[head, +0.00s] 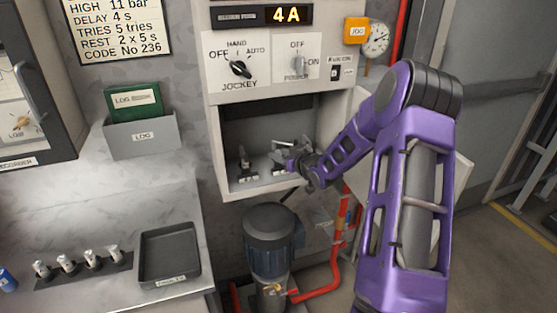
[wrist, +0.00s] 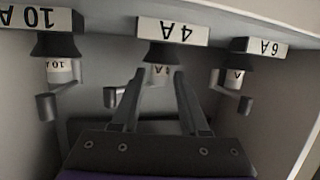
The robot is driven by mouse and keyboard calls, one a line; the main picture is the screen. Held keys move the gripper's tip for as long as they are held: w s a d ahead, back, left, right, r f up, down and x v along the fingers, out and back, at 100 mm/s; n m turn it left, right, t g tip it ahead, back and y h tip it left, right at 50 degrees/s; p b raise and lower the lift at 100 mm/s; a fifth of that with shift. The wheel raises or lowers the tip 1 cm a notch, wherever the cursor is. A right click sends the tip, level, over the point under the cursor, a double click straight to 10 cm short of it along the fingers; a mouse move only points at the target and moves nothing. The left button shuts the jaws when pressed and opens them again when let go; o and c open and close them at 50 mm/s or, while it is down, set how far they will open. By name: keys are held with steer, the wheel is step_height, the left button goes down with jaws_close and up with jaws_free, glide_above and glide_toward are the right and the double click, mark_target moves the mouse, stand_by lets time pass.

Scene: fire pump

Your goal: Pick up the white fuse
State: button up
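In the wrist view three pale fuses show upside down under labelled dark holders. The left fuse (wrist: 60,71) is under the 10 A label, the middle white fuse (wrist: 158,76) under the 4 A label, and the right fuse (wrist: 233,78) under the 6 A label. My gripper (wrist: 158,74) is open, its two fingers on either side of the middle fuse with small gaps visible. In the head view my gripper (head: 287,158) is inside the open cabinet compartment (head: 232,195) and hides most of the fuse there. Whether the fingers touch it cannot be told.
Several fuses stand in a dark rack (head: 85,272) on the bench at lower left, beside an empty black tray (head: 168,255). A display (head: 287,15) reads 4A. A motor (head: 270,240) stands below the compartment. The compartment walls are close around my gripper.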

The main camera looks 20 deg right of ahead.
jaws_close()
